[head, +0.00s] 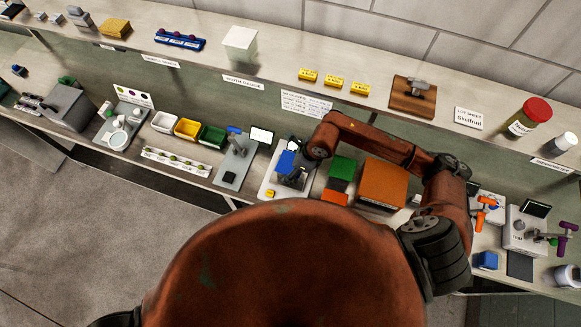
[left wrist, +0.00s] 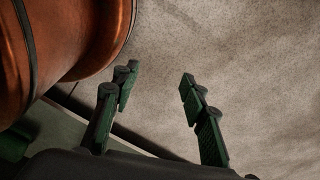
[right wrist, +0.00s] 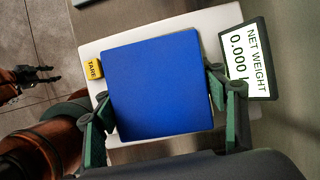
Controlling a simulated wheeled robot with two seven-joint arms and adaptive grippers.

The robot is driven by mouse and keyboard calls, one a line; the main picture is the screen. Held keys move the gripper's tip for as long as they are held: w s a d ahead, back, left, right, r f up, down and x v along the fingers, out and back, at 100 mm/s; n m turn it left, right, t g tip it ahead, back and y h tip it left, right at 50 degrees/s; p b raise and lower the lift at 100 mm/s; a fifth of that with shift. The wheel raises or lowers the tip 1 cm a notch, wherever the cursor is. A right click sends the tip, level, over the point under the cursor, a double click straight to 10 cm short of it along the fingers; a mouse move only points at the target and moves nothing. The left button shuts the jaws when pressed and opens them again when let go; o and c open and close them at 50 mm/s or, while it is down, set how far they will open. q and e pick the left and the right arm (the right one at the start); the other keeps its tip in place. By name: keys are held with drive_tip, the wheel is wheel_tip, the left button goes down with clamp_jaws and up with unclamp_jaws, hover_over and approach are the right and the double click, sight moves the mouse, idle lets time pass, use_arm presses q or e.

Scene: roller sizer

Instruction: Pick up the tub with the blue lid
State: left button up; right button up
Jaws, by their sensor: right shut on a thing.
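The tub's square blue lid (right wrist: 158,60) fills the middle of the right wrist view, seen from above; the tub's body is hidden beneath it. My right gripper (right wrist: 158,88) has a finger on each side of it and is shut on the tub. In the head view the blue lid (head: 286,162) shows at my right gripper (head: 292,176), over a white scale (head: 273,184). The scale's display (right wrist: 250,60) reads 0.000. I cannot tell the gap between tub and scale. My left gripper (left wrist: 158,78) is open and empty above the floor.
A yellow TARE button (right wrist: 94,69) sits at the scale's edge. A grey stand (head: 233,165) is left of the scale. A green block (head: 342,168) and an orange box (head: 384,183) are to its right. A shelf with several items (head: 200,60) runs behind.

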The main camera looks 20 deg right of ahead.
drive_tip(key=shift+r, duration=0.1)
drive_tip(key=c, duration=0.3)
use_arm(q)
drive_tip(key=shift+w+d, duration=0.1)
drive_tip(key=shift+w, duration=0.7)
drive_tip(key=shift+s, duration=0.1)
